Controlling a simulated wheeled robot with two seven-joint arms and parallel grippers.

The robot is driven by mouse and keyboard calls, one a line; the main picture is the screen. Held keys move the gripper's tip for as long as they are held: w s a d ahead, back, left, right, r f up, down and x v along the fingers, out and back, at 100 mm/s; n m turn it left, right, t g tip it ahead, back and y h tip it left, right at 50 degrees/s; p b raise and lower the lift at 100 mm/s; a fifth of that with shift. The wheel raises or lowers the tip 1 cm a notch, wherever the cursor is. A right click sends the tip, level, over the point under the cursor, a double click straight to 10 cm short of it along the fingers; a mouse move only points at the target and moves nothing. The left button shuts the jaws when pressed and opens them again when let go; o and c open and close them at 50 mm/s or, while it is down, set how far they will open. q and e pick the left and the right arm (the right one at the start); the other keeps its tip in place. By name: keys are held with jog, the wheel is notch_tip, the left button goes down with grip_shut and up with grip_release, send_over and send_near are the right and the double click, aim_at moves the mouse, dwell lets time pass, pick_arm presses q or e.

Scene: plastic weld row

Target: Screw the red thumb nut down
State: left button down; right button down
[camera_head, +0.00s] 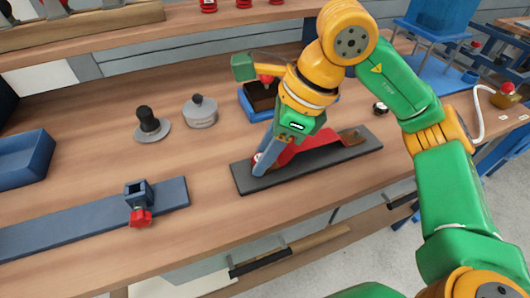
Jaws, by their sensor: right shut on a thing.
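My right gripper (260,168) reaches down from the right over the left end of a dark flat plate (245,183) on the bench. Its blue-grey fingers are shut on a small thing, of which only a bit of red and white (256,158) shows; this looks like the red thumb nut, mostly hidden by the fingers. My left gripper is not in view.
A blue-grey bar (75,223) with a small clamp (138,193) and red knob (140,218) lies to the left. A black-knobbed disc (150,125) and a grey lidded pot (200,112) stand behind. A dark-filled blue tray (246,106) is behind my gripper. Bare bench lies between bar and plate.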

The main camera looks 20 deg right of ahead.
jog(key=m+t, duration=0.1)
jog(key=m, duration=0.1)
jog(key=m+h+b, duration=0.1)
jog(key=m, duration=0.1)
jog(key=shift+s+a+f+m+t, duration=0.1)
jog(key=shift+a+f+m+t, duration=0.05)
jog(key=shift+m+t, duration=0.25)
jog(key=m+h, duration=0.1)
jog(key=m, duration=0.1)
jog(key=m+b, duration=0.1)
jog(key=m, duration=0.2)
jog(key=shift+s+a+t+h, duration=0.1)
jog(key=shift+a+t+h, duration=0.05)
jog(key=shift+t+h, duration=0.25)
jog(key=c, duration=0.9)
grip_release()
jog(key=shift+m+h, duration=0.4)
jog(key=shift+m, duration=0.6)
jog(key=o, duration=0.6)
jog(key=shift+o, duration=1.1)
jog(key=shift+a, duration=0.2)
jog(key=shift+r, duration=0.2)
notch_tip(320, 180, up, 7)
jog(key=p, duration=0.6)
jog(key=shift+d, duration=0.25)
jog(key=shift+f, duration=0.1)
